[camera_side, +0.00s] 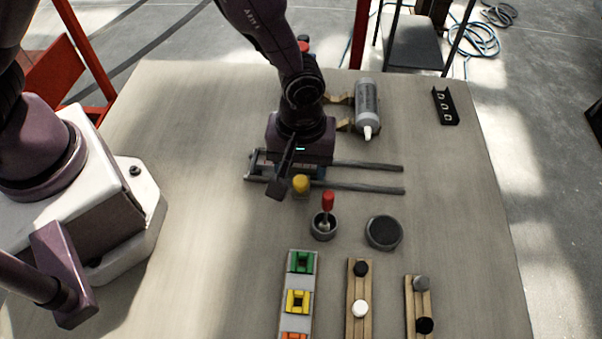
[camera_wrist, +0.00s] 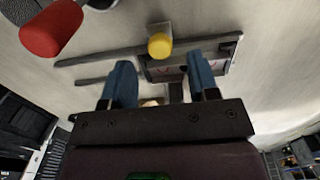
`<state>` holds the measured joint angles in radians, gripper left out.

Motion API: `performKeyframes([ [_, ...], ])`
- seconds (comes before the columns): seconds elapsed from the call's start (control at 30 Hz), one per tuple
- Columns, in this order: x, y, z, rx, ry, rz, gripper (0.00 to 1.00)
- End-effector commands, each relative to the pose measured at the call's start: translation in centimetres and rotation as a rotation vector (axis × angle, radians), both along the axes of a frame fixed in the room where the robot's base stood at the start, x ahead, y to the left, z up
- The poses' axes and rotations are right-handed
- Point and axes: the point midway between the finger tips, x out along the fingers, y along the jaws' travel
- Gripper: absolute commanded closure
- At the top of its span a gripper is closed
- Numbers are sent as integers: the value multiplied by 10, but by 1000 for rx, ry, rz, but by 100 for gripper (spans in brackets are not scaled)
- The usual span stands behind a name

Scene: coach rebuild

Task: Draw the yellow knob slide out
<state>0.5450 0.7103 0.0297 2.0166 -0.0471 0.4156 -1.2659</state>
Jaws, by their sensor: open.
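The yellow knob (camera_side: 300,183) sits on a slide with two long grey rails (camera_side: 370,188), near the rails' left end in the side view. The knob shows beyond the fingertips, roughly centred in the gap, and nothing is held. In the side view my gripper (camera_side: 288,170) is low over the left end of the slide and hides part of it.
A grey cup (camera_side: 324,227) with a red-handled item (camera_side: 328,202) stands close in front of the knob. A grey round dish (camera_side: 384,233) is right of it. A bottle (camera_side: 367,103) lies behind. Trays with coloured blocks and discs lie in front.

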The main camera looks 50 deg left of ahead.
Motion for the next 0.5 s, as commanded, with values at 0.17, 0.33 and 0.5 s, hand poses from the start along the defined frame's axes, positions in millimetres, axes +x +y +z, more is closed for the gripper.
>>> performKeyframes([
  [0.17, 0, 0, -25, 1, 2, 0, 45],
  [0.33, 0, 0, -33, -1, 0, -1, 45],
  [0.5, 0, 0, -34, -1, -1, -1, 45],
])
